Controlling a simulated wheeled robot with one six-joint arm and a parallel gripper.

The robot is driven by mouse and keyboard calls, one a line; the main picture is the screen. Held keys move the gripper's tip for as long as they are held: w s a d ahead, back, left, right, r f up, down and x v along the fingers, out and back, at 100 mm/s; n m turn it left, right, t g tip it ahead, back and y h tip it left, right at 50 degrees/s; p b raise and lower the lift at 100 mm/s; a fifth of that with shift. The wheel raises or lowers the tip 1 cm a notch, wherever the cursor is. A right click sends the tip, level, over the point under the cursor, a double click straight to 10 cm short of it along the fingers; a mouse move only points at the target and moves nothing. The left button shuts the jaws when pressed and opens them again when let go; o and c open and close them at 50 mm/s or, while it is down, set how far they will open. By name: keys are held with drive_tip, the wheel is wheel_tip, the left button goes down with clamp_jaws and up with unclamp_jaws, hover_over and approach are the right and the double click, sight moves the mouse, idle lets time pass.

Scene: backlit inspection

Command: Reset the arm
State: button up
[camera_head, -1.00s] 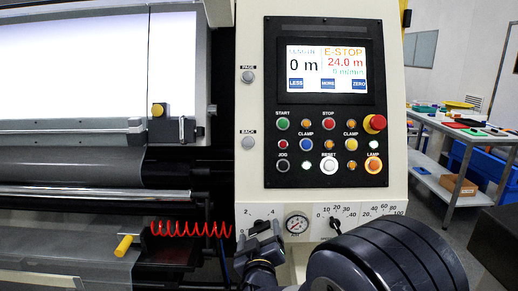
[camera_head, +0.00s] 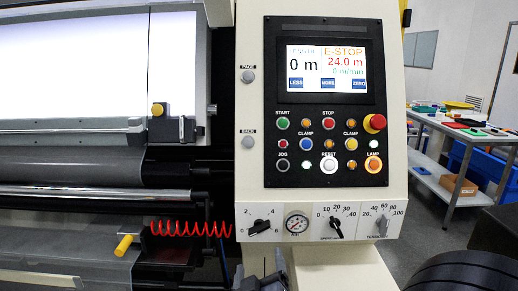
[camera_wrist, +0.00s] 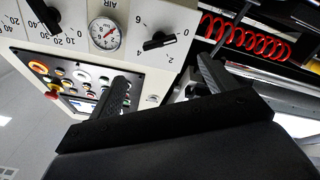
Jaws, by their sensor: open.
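My gripper (camera_wrist: 163,70) is open and empty in the wrist view, its two dark fingers spread apart. The fingers point toward the cream machine panel, with the black rotary knob (camera_wrist: 158,41) and the air gauge (camera_wrist: 105,33) beyond them. In the head view only dark parts of my arm show at the bottom edge, below the knob row. The control panel (camera_head: 326,100) stands upright; its screen (camera_head: 327,69) reads E-STOP, 0 m and 24.0 m. The red emergency button (camera_head: 374,122) is at its right.
A red coiled hose (camera_head: 190,229) and a yellow handle (camera_head: 124,245) are left of the panel, by the rollers. A bright backlit sheet (camera_head: 70,65) is at upper left. A table (camera_head: 455,130) with small items stands at back right.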

sight(259, 232)
drive_tip(key=w, duration=1)
drive_tip(key=shift+w, duration=0.25)
drive_tip(key=shift+w+m+b, duration=0.2)
drive_tip(key=shift+m+b, duration=0.2)
drive_tip(key=shift+m, duration=0.7)
drive_tip(key=m+b, duration=0.6)
drive_tip(key=m, duration=0.9)
drive_tip(key=shift+m, duration=0.4)
drive_tip(key=m+b, duration=0.1)
drive_tip(key=m, duration=0.4)
drive_tip(key=shift+m, duration=0.3)
